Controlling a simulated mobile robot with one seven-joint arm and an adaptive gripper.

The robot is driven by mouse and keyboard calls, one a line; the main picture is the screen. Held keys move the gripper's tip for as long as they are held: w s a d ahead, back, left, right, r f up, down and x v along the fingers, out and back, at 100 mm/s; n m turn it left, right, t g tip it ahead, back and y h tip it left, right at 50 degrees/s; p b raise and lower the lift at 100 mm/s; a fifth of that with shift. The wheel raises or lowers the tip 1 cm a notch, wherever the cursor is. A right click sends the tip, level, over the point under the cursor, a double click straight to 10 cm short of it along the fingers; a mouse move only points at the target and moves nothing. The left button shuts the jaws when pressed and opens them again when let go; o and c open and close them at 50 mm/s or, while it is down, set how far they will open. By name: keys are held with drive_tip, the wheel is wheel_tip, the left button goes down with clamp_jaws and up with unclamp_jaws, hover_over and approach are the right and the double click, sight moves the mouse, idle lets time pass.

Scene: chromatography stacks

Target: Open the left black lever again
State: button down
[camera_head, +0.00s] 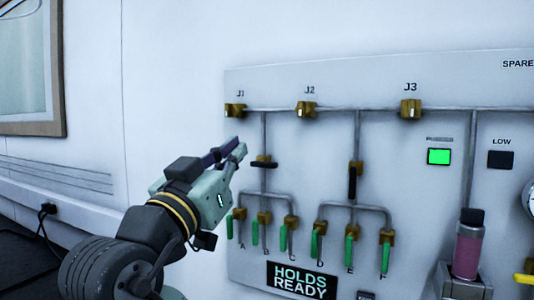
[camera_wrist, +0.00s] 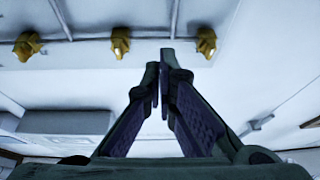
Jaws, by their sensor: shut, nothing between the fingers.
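The left black lever (camera_head: 266,165) sits on a brass valve on the vertical pipe below J1 and lies crosswise to the pipe. The right black lever (camera_head: 352,183), on the pipe below J2, hangs along its pipe. My gripper (camera_head: 240,146) is shut and empty, up and to the left of the left lever, with a visible gap between them in the head view. In the wrist view my gripper (camera_wrist: 161,80) shows its fingertips together, with nothing between them. Neither black lever can be made out in the wrist view.
Brass fittings J1 (camera_head: 235,110), J2 (camera_head: 306,109) and J3 (camera_head: 411,109) line the top pipe. Several green levers, such as lever C (camera_head: 291,244), hang below. A lit green indicator (camera_head: 438,157) and a pink cylinder (camera_head: 468,250) are at right.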

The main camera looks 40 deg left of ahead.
drive_tip(key=shift+w+d+f+m+h, duration=0.15)
drive_tip(key=shift+d+m+h, duration=0.25)
drive_tip(key=shift+h, duration=0.2)
drive_tip(key=shift+w+a, duration=0.1)
wheel_tip(320, 180, up, 3)
drive_tip(key=p, duration=0.3)
hover_over(264, 165)
drive_tip(key=s+d, duration=0.2)
drive_tip(key=s, duration=0.1)
drive_tip(key=shift+w+a+f+p, duration=0.1)
drive_tip(key=shift+w+f+p, duration=0.2)
drive_tip(key=shift+f, duration=0.65)
drive_tip(key=shift+w+a+f+p, duration=0.1)
drive_tip(key=shift+w+f, duration=0.25)
drive_tip(key=shift+f, duration=0.55)
